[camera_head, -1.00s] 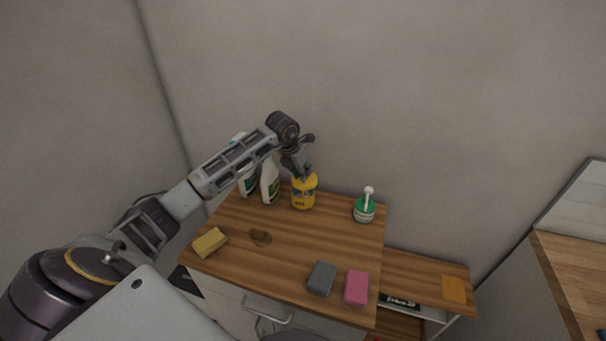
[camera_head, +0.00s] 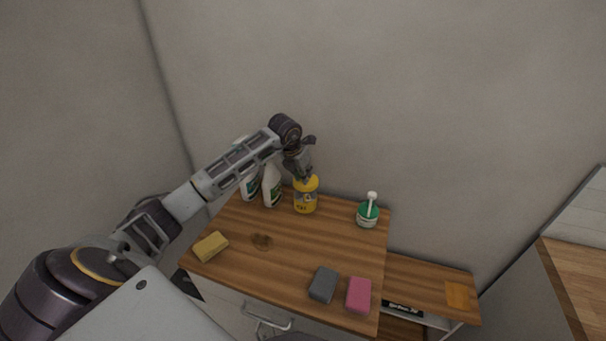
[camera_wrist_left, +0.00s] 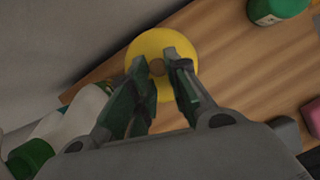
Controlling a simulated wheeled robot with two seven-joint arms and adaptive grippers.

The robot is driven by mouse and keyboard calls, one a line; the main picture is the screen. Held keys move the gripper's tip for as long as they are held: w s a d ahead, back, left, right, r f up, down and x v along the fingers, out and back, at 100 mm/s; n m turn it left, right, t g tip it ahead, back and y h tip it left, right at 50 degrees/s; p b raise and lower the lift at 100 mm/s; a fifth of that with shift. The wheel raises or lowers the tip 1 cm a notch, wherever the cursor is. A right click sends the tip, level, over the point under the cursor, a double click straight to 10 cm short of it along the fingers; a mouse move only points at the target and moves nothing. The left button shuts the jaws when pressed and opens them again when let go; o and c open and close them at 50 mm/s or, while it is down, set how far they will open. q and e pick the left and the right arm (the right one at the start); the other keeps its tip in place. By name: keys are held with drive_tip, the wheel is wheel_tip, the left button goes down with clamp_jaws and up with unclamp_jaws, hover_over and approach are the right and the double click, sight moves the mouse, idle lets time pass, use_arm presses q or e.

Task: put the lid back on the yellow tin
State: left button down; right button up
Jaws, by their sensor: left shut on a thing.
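The yellow tin (camera_head: 305,208) stands upright near the back edge of the wooden counter top. Its round yellow lid (camera_head: 309,184) is right above it, with a greyish band showing between the lid and the yellow lower part. I cannot tell whether lid and tin touch. My left gripper (camera_head: 304,178) points down over the lid. In the left wrist view, the lid (camera_wrist_left: 150,42) is a yellow disc with a small brown knob (camera_wrist_left: 157,68) between the fingertips of my left gripper (camera_wrist_left: 162,65), which is shut on it. The lid hides the tin there. My right gripper is not in view.
White bottles (camera_head: 271,187) stand close left of the tin. A green-and-white pump bottle (camera_head: 367,214) is to its right. A yellow sponge (camera_head: 210,246), a grey block (camera_head: 323,284) and a pink block (camera_head: 359,295) lie nearer the front.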

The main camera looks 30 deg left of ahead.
sight(301, 182)
use_arm(q)
drive_tip(key=shift+f, duration=0.1)
drive_tip(key=shift+f, duration=0.4)
drive_tip(key=shift+f+b, duration=1.15)
drive_tip(key=shift+f, duration=0.6)
drive_tip(key=shift+f+b, duration=0.5)
drive_tip(key=shift+f, duration=0.45)
